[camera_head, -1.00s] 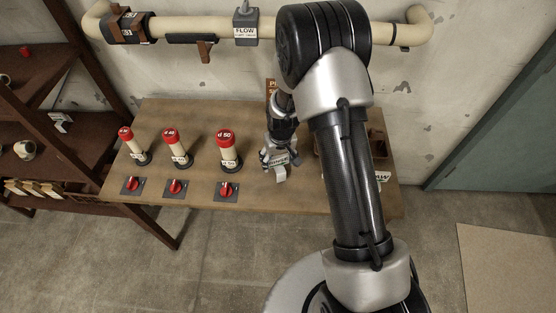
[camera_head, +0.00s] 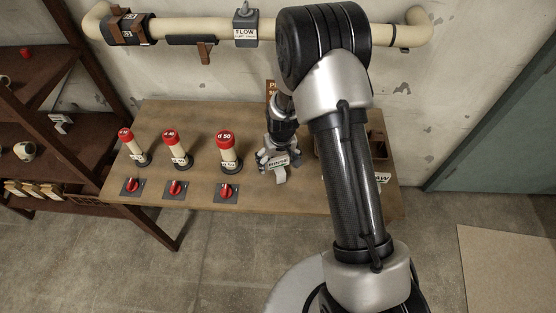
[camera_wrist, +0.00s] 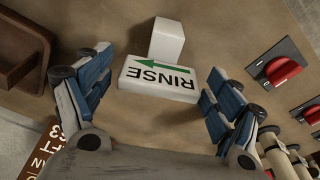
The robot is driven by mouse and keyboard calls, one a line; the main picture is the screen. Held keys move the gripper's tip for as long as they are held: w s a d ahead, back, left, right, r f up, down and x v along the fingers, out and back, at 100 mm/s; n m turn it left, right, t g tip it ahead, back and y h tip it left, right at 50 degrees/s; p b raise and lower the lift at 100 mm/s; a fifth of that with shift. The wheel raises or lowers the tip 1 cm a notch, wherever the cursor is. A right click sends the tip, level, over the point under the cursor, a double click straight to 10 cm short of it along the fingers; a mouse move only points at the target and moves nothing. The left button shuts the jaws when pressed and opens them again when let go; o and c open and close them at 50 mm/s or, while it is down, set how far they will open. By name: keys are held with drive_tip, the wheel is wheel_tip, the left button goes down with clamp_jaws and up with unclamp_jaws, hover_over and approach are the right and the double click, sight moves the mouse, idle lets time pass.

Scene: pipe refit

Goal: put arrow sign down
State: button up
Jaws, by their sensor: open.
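The arrow sign (camera_wrist: 160,78) is a white plate with the word RINSE and a green arrow, with a plain white block-shaped part (camera_wrist: 167,40) beyond it. In the wrist view it lies between the open fingers of my gripper (camera_wrist: 157,100), with a gap at each side. In the head view the sign (camera_head: 279,168) is at the wooden table's front middle, right under my gripper (camera_head: 275,158). It appears to rest on the table (camera_head: 190,112), though its underside is hidden.
Several red-capped cream pipes, such as the d 50 one (camera_head: 229,155), stand left of my gripper behind red knobs (camera_head: 226,188). A brown tray (camera_wrist: 22,50) is on the other side. My arm hides part of the table's right. A pipe (camera_head: 190,28) runs along the wall.

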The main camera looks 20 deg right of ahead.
wheel_tip(320, 180, up, 12)
drive_tip(key=s+p, duration=0.2)
drive_tip(key=p, duration=0.2)
wheel_tip(320, 180, up, 11)
hover_over(280, 170)
drive_tip(key=s, duration=0.3)
drive_tip(key=s+r+t, duration=0.1)
drive_tip(key=s+r, duration=0.6)
drive_tip(key=s, duration=0.4)
drive_tip(key=s+r+m+t, duration=0.1)
drive_tip(key=s+r, duration=0.7)
drive_tip(key=s, duration=0.4)
drive_tip(key=shift+r+t, duration=0.2)
drive_tip(key=shift+t, duration=0.2)
